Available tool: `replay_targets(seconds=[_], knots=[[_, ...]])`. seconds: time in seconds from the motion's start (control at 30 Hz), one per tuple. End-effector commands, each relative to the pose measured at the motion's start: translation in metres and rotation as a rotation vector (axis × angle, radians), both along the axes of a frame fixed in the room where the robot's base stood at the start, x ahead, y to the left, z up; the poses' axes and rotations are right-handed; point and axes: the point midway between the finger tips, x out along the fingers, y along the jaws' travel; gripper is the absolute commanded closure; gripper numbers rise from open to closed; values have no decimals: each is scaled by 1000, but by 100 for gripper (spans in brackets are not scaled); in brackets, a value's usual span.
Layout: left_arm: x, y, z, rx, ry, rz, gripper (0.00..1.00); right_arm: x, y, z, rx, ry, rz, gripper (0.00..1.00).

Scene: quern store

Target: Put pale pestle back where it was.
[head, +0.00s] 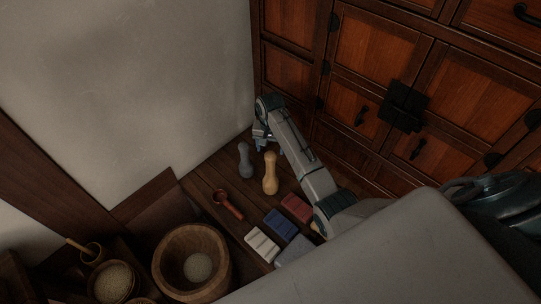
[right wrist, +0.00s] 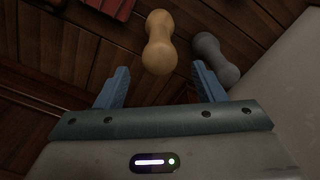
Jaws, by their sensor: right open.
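In the right wrist view the pale pestle (right wrist: 159,42) lies ahead of the gap between the fingers. My right gripper (head: 260,145) is open and empty, behind and above the two pestles. In the right wrist view its blue fingers (right wrist: 155,82) are spread apart. My left gripper is not in view.
A red scoop-like tool (head: 228,204), a red block (head: 296,207), a blue block (head: 280,225) and a white block (head: 262,244) lie nearer. A wooden tub (head: 165,262) and a grain bowl (head: 112,283) stand at lower left. A wooden cabinet (head: 375,55) and a pale wall (head: 130,80) bound the space.

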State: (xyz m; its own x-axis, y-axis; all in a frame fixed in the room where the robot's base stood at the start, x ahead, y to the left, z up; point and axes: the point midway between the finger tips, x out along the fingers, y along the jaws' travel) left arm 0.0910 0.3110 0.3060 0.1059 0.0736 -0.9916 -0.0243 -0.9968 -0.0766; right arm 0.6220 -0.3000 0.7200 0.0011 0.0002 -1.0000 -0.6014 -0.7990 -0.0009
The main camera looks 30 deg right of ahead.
Motion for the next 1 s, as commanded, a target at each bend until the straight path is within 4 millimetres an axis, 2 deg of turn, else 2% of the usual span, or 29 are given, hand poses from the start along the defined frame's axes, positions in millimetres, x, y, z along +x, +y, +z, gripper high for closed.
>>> replay_targets(seconds=[0.1,0.3,0.87,1.0], knots=[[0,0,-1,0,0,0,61,1,0,22,-1,-3,0,37],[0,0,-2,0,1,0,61,0,0,42,-1,-1,0,37],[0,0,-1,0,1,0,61,0,0,46,0,0,-1,37],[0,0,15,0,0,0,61,0,0,62,-1,-1,0,37]])
